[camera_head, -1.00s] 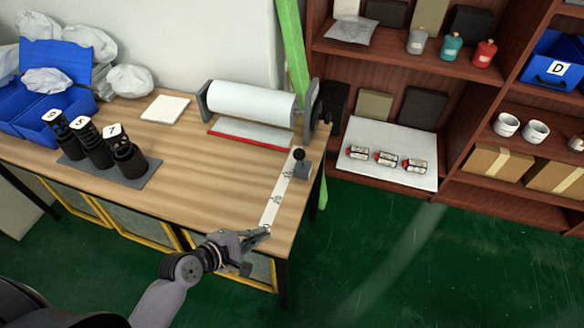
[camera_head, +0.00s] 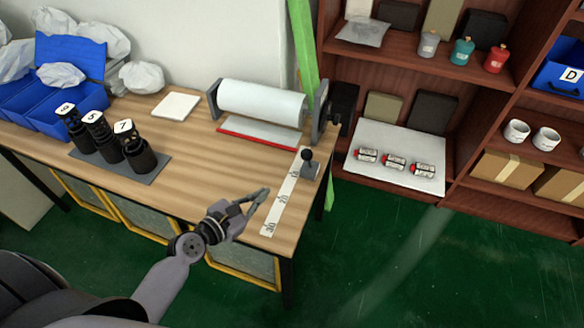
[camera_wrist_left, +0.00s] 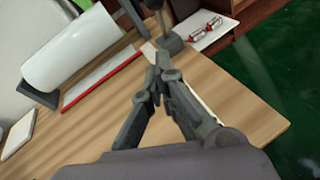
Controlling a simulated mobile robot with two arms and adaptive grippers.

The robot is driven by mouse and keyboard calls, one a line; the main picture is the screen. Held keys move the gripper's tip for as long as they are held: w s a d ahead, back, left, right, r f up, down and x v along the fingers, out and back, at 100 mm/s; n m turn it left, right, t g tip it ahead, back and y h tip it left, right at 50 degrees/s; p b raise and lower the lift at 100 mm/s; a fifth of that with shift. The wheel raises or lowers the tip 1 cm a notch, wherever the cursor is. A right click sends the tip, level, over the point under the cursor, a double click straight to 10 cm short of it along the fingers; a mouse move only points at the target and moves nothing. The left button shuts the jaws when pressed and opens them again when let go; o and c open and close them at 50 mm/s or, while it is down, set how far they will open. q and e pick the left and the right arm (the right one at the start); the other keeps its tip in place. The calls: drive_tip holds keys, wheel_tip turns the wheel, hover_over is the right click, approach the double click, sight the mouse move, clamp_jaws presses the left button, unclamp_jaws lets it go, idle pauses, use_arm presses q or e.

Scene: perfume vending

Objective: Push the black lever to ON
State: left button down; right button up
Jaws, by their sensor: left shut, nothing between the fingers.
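The black lever (camera_head: 308,156) has a round black knob and stands on a small grey base at the far end of a white marked strip (camera_head: 270,222), near the right edge of the wooden table. I cannot read an ON mark. In the left wrist view the lever (camera_wrist_left: 158,18) is at the top, beyond my fingertips, partly cut off by the frame. My left gripper (camera_head: 264,193) is shut and empty, left of the strip's middle, short of the lever and apart from it. Its fingers (camera_wrist_left: 162,62) meet in the left wrist view. My right gripper is not in view.
Black cylinders (camera_head: 138,153) stand on a grey mat at the left. A shelf (camera_head: 440,70) rises beyond the table's right edge. The middle of the table is clear.

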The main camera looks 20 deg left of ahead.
use_arm(q)
drive_tip(key=w+d+p, duration=0.2)
drive_tip(key=w+d, duration=0.3)
drive_tip(key=w, duration=0.6)
drive_tip(key=shift+w+f, duration=0.35)
drive_tip(key=w+r+g+p, duration=0.1)
drive_tip(key=w+r+p, duration=0.3)
drive_tip(key=w+p, duration=0.4)
drive_tip(key=shift+w+d, duration=0.15)
drive_tip(key=shift+w, duration=1)
drive_tip(key=shift+r, duration=0.1)
